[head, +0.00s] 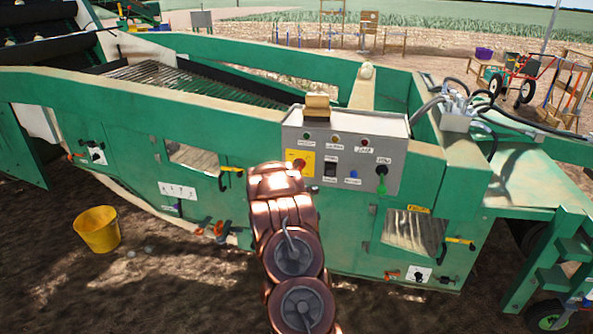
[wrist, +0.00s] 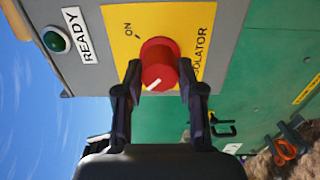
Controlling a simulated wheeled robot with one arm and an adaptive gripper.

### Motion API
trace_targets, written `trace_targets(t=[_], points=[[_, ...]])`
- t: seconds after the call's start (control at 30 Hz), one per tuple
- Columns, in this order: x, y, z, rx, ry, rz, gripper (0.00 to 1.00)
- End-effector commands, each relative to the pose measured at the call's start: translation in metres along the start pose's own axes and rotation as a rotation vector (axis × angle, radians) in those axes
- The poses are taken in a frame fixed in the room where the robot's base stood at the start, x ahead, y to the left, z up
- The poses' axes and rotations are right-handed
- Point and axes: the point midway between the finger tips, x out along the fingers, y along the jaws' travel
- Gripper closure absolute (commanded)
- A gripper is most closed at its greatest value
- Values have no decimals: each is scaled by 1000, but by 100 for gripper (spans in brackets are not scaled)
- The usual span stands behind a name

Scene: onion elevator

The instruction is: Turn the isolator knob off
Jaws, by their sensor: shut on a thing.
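The red isolator knob (wrist: 159,58) sits on a yellow plate (wrist: 195,18) marked ON and ISOLATOR in the wrist view. Its white line points down and slightly left in that picture, away from the ON mark. My gripper (wrist: 160,76) has one dark finger on each side of the knob and is shut on it. In the head view the yellow plate (head: 291,156) is at the left of the grey control box (head: 396,130). My copper arm covers part of it and hides the gripper there.
The box also carries a green READY lamp (wrist: 56,40), a black switch (head: 330,169), a blue button (head: 353,174) and a green key tag (head: 381,188). The green machine (head: 345,230) fills the area around it. A yellow bucket (head: 97,230) stands on soil at left.

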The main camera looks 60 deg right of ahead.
Motion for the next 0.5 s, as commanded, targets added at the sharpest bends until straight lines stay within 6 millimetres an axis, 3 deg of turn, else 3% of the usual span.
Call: trace_targets(t=[0.27, 0.3, 0.5], points=[[0, -1, 0, -2, 1, -1, 97], [0, -1, 0, -2, 1, -1, 61], [0, 0, 0, -1, 1, -1, 40]])
